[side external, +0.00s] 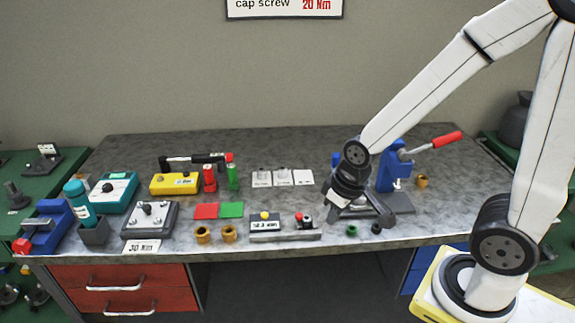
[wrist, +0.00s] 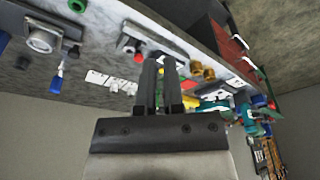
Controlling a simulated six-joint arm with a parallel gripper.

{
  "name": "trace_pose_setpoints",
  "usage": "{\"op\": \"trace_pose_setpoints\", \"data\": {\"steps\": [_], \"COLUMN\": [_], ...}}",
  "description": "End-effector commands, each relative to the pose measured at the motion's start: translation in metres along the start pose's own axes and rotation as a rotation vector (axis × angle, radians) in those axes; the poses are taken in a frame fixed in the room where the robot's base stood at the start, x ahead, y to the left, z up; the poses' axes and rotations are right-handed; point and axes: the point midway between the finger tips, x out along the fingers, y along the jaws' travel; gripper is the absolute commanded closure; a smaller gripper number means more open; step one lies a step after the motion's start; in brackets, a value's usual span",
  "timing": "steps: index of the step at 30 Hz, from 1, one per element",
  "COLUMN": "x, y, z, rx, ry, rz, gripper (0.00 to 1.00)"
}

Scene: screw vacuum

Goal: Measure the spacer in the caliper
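The caliper (side external: 285,236) is a grey bar with a yellow-buttoned readout, at the front middle of the bench. A small red and black piece (side external: 304,220) is at its right end; I cannot tell whether it is part of it. Two brass rings (side external: 203,234) stand left of it, also seen in the wrist view (wrist: 196,69). A small green ring (side external: 352,230) and a dark one (side external: 376,228) lie to the right. I cannot tell which ring is the spacer. My gripper (side external: 358,217) is above the bench, right of the caliper, with its fingers apart and nothing seen between them.
A blue press (side external: 391,172) with a red handle stands just behind my gripper, with another brass ring (side external: 422,181) beside it. White cards (side external: 282,177) lie at the back. Red and green pads (side external: 218,210), a yellow box (side external: 175,183) and other fixtures crowd the left.

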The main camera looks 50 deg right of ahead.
Motion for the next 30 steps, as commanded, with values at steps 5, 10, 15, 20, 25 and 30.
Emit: {"op": "trace_pose_setpoints", "data": {"steps": [5, 10, 15, 20, 25, 30], "x": [0.001, 0.007, 0.02, 0.036, 0.055, 0.067], "y": [0.002, 0.007, 0.018, 0.033, 0.049, 0.06], "z": [-0.005, -0.023, -0.053, -0.083, -0.108, -0.122], "rx": [-0.023, -0.112, -0.273, -0.455, -0.63, -0.742], "ry": [-0.007, -0.035, -0.084, -0.138, -0.185, -0.213], "rz": [0.001, 0.002, -0.003, -0.023, -0.055, -0.082], "gripper": [0.34, 0.34, 0.34, 0.34, 0.34, 0.34]}}
